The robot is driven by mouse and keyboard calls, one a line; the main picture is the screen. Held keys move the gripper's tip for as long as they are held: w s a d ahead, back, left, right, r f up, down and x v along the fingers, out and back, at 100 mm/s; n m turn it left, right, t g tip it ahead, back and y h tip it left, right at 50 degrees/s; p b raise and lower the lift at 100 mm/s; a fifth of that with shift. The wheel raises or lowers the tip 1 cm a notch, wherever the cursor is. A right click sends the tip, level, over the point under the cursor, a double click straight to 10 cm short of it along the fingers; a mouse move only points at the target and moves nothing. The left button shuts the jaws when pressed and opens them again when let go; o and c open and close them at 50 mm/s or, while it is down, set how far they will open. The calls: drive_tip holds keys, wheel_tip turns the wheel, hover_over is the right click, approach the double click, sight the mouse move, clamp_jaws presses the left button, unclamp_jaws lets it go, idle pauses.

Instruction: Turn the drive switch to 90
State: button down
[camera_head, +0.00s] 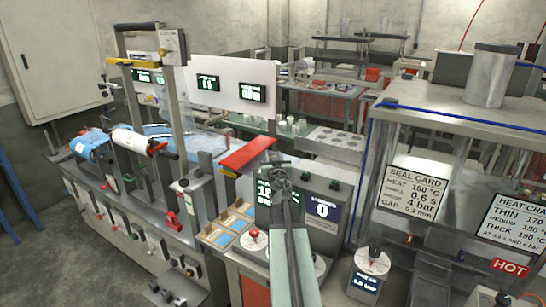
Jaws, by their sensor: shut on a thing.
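My gripper (279,172) is at the end of my arm, which reaches up from the bottom middle. Its jaws are shut at the top of a grey control box (322,232) with a green-lettered display and a "0" sign. The held part is mostly hidden behind the jaws; by its place it appears to be the drive switch. Its pointer and angle marks cannot be read. A white dial with a red knob (254,237) shows left of my arm. Another white dial with a dark knob (373,260) stands to the right.
A red plate (246,152) sits close to the left of my gripper. A clear-walled cabinet (440,150) with sign cards and a "HOT" label stands at the right. A machine with film rolls (130,140) and upright posts fills the left. Benches stand behind.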

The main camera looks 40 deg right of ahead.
drive_tip(key=shift+a, duration=0.1)
drive_tip(key=m+g+h, duration=0.1)
drive_tip(key=g, duration=0.1)
drive_tip(key=m+g+h, duration=0.3)
drive_tip(key=shift+s+d+m+g+h, duration=0.3)
drive_tip(key=shift+s+d+m+g, duration=0.05)
drive_tip(key=shift+m+g, duration=0.05)
drive_tip(key=m+g, duration=0.1)
drive_tip(key=g, duration=0.1)
drive_tip(key=m+g+h, duration=0.1)
drive_tip(key=m+g, duration=0.1)
drive_tip(key=s+m+g+h, duration=0.1)
drive_tip(key=g, duration=0.2)
drive_tip(key=shift+d+m, duration=0.25)
drive_tip(key=shift+m, duration=0.05)
drive_tip(key=m+g, duration=0.1)
drive_tip(key=g, duration=0.1)
drive_tip(key=m+g, duration=0.2)
drive_tip(key=s+m+g, duration=0.1)
drive_tip(key=g, duration=0.1)
drive_tip(key=shift+g+y, duration=0.4)
drive_tip(key=shift+s+a+r+m+g+y, duration=0.1)
drive_tip(key=shift+s+m+g+y, duration=0.1)
drive_tip(key=shift+m+g+y, duration=0.45)
drive_tip(key=shift+s+a+f+m+g+y, duration=0.1)
drive_tip(key=shift+s+a+m+g+y, duration=0.15)
drive_tip(key=shift+m+g, duration=0.7)
drive_tip(key=shift+s+r+m+g+y, duration=0.15)
drive_tip(key=shift+m+g+y, duration=0.4)
drive_tip(key=shift+g, duration=0.45)
